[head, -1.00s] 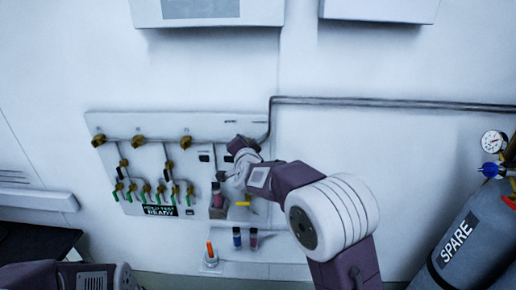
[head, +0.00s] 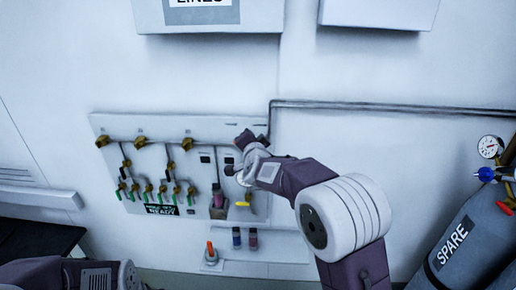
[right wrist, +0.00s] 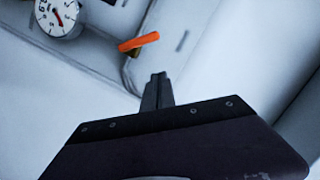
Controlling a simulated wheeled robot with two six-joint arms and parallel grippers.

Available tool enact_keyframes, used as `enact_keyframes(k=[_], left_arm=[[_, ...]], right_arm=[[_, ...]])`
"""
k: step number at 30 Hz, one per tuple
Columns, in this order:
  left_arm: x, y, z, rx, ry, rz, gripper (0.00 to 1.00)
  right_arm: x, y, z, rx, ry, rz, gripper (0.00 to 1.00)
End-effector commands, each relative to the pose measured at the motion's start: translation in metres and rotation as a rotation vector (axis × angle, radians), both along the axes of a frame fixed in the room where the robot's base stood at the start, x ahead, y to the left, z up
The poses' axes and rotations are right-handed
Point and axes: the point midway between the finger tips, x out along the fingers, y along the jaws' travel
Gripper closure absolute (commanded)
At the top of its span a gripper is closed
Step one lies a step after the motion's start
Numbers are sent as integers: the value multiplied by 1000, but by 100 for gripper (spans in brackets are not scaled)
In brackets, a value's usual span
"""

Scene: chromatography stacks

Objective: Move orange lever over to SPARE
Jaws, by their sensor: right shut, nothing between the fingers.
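In the right wrist view, an orange lever (right wrist: 138,43) sits on a pale panel and slants slightly up to the right. My right gripper (right wrist: 157,82) is shut and empty, its tips just below the lever in that picture with a visible gap. In the head view, my right gripper (head: 230,170) is at the right part of the valve panel (head: 110,125); my wrist hides much of that spot, and I cannot make out the lever there. The SPARE label (head: 453,245) is on a grey gas cylinder (head: 472,222) at the right. My left gripper is out of view.
A white gauge (right wrist: 57,17) is close to the lever. Brass valves (head: 140,141), green-handled valves (head: 148,188) and a yellow handle (head: 243,204) crowd the panel. A small shelf (head: 270,255) below holds small bottles (head: 237,238) and an orange-topped item (head: 210,248).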

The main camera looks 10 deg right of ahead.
Motion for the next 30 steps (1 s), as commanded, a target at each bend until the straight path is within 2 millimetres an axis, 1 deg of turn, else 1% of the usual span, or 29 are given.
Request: enact_keyframes(k=[1,6,9,12,17,26,28,29,30], left_arm=[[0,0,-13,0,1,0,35],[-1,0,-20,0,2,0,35],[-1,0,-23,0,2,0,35],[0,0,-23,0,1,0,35],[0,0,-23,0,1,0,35],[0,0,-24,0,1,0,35],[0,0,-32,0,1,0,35],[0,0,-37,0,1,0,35],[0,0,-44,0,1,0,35]], right_arm=[[-15,4,-4,2,-3,6,100],[-55,8,5,2,-3,6,100],[-72,10,8,2,-1,5,100],[-84,11,11,1,-1,6,100],[-92,11,12,0,0,4,100],[-91,9,11,0,1,-2,100],[-90,-9,4,1,-2,-36,100],[-91,-22,-4,-1,5,-62,100],[-95,-40,-26,-32,39,-81,100]])
